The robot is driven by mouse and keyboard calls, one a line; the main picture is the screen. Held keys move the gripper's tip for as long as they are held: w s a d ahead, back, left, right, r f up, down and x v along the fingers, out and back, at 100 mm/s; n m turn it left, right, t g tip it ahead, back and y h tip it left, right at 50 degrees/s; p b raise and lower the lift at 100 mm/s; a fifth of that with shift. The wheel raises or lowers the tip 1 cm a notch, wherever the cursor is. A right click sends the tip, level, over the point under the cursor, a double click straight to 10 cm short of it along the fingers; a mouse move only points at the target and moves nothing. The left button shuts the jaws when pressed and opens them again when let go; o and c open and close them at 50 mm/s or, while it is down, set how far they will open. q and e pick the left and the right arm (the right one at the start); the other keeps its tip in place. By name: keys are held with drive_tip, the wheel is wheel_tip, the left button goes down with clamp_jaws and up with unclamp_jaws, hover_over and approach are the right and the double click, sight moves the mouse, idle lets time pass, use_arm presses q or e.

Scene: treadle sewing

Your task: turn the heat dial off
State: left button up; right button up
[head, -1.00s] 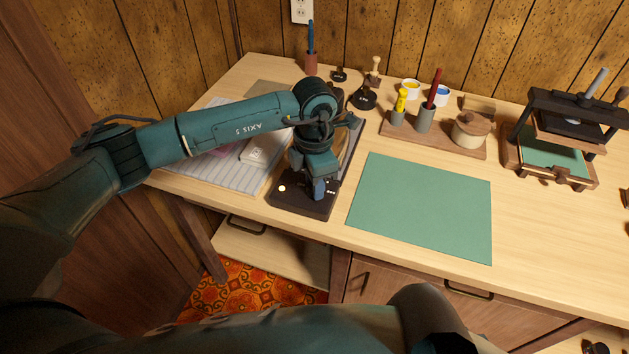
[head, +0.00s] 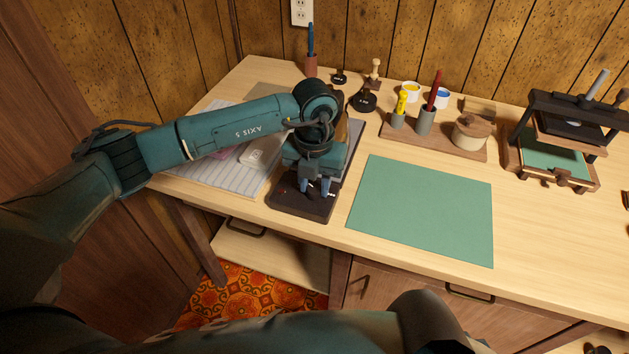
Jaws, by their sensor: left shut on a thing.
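The black heat unit (head: 292,203) sits at the front edge of the table, left of the green mat, with small marks on its front panel. My left gripper (head: 316,190) comes down over that panel from above. Its two blue-grey fingers show side by side, shut on the heat dial, which is mostly hidden between them. A small indicator at the panel's left looks dim. The dial's exact pointing direction cannot be made out. My right gripper is not in view.
The green mat (head: 425,210) lies flat and clear to the right. A wooden stand (head: 455,148) with grey cups is behind it, and a press (head: 560,145) stands far right. Striped cloth (head: 215,165) lies under my left arm. A stamp holder (head: 364,100) stands behind.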

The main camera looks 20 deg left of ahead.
sight(315, 188)
use_arm(q)
drive_tip(key=shift+n, duration=1.1)
drive_tip(key=o, duration=1)
drive_tip(key=shift+c, duration=0.2)
wheel_tip(315, 188, up, 13)
drive_tip(key=shift+r, duration=0.15)
